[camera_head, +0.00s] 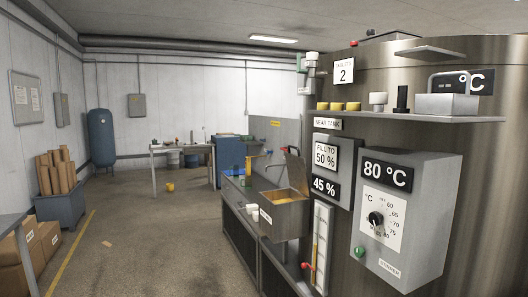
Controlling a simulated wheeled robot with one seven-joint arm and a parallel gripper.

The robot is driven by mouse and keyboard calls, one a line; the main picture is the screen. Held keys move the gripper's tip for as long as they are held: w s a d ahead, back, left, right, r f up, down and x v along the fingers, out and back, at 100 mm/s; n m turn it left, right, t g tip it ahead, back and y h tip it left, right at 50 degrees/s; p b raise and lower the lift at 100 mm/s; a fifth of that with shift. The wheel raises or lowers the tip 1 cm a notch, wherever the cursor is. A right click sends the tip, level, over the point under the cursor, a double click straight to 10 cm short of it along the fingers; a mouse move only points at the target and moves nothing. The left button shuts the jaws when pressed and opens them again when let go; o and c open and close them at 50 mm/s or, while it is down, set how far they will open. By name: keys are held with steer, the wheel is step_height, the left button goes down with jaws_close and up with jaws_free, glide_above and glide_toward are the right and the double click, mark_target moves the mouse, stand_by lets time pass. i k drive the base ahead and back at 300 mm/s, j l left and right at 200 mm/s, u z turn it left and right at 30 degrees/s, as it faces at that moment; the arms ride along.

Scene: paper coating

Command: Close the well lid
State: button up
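A grey metal box, which looks like the well (284,219), sits on the counter just left of the big steel tank. Its lid (297,172) stands raised at the box's right side, so the well is open. A tan or yellowish surface shows inside the well. A small dark part, perhaps a handle, shows at the lid's top. My gripper is not in view.
The steel tank (345,257) carries a control box (408,215), a gauge (321,250) with a red valve handle (307,266), and a shelf (430,117). A worktable (181,147), blue bin (62,209) and cartons (45,240) stand farther off. The middle floor is mostly clear.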

mark_target(296, 165)
steer(key=i+j+u, duration=0.3)
steer(key=i, duration=0.55)
steer(key=i+u, duration=0.25)
steer(key=i, duration=1.65)
steer(key=i+z, duration=0.1)
steer(key=i, duration=0.95)
